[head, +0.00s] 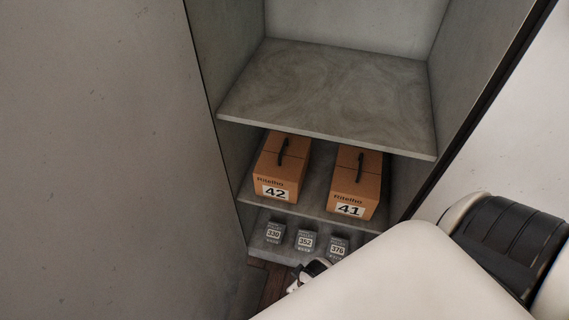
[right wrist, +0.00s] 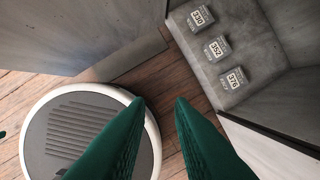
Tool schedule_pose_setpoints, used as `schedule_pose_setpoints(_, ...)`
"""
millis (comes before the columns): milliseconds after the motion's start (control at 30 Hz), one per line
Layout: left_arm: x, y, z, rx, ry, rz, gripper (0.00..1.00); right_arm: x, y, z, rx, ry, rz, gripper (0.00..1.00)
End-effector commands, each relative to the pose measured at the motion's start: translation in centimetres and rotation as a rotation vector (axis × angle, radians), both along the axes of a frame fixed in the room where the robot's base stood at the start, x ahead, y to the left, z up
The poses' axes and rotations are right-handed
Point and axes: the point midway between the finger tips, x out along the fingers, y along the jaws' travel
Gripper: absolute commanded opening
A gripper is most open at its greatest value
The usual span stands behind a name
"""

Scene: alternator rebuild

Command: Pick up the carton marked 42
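The carton marked 42 (head: 281,168) is a brown box with a dark handle on top. It stands upright on the middle shelf of a grey cabinet, on the left, in the head view. A similar carton marked 41 (head: 355,182) stands to its right, a gap between them. My right gripper (right wrist: 160,101) shows as two green fingers held apart with nothing between them, over the floor in front of the cabinet. It is below and away from the cartons, which are outside the right wrist view. My left gripper is in neither view.
Small grey boxes marked 330 (head: 274,233), 352 (head: 305,240) and 376 (head: 338,246) stand on the bottom shelf. The upper shelf (head: 330,90) is empty and overhangs the cartons. A grey panel (head: 110,150) borders the cabinet's left side.

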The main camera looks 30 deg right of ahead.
Motion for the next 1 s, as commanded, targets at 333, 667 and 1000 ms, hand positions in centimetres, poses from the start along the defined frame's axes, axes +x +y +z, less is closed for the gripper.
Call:
schedule_pose_setpoints(333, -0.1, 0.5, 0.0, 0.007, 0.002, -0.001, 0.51, 2.0, 0.0, 10.6, -0.009, -0.059, 0.021, 0.21)
schedule_pose_setpoints(667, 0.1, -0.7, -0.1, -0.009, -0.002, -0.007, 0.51, 7.0, -0.5, 18.5, -0.199, -0.206, 0.405, 0.21)
schedule_pose_setpoints(1000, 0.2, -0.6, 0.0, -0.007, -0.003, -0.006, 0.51, 16.5, -3.7, 18.6, -0.634, -0.289, 0.995, 0.21)
